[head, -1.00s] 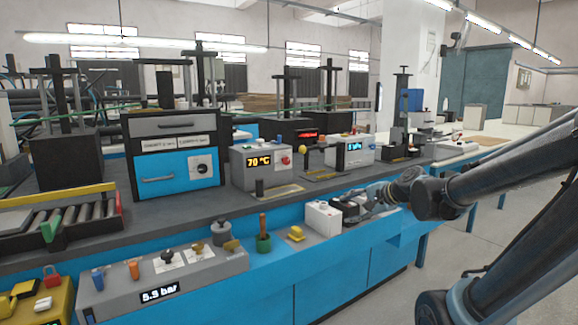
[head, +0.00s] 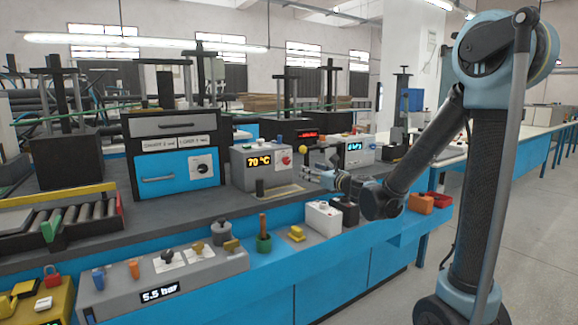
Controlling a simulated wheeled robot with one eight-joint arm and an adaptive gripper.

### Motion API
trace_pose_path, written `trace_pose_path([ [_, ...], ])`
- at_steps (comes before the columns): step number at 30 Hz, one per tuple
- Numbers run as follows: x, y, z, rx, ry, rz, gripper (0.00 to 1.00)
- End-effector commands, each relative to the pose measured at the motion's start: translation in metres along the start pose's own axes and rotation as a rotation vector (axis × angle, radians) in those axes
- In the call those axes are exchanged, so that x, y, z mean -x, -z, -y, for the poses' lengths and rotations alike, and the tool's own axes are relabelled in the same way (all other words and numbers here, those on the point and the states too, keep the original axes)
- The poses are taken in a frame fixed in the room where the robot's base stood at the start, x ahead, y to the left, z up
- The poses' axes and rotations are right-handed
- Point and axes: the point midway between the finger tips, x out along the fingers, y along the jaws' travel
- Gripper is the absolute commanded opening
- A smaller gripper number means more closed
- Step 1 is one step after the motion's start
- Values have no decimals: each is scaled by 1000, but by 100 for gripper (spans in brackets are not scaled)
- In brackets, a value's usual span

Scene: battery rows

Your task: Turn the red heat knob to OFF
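The red heat knob (head: 286,161) is on the front of a grey box (head: 243,178) whose display (head: 259,162) reads 70 °C. The knob is in plain view, but its pointer and markings are too small to read. My gripper (head: 306,172) is just right of the knob and slightly lower, apart from it in the picture. Its fingers look spread with nothing between them, pointing left toward the grey box.
A white box with a blue display (head: 356,147) stands right of my gripper. On the front ledge are a white box (head: 323,216), a yellow block (head: 296,233) and a green cup (head: 264,243). A black and blue cabinet (head: 177,180) stands left of the knob's box.

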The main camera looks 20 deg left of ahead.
Motion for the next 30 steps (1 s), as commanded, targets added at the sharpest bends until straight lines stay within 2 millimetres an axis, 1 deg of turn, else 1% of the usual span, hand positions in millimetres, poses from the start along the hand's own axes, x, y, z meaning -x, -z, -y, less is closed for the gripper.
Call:
trace_pose_path([
  [5, -23, 0, 0, 2, -1, -1, 50],
  [24, -130, 0, 0, 5, -1, -1, 50],
  [30, -156, 0, 0, 5, 0, -1, 50],
])
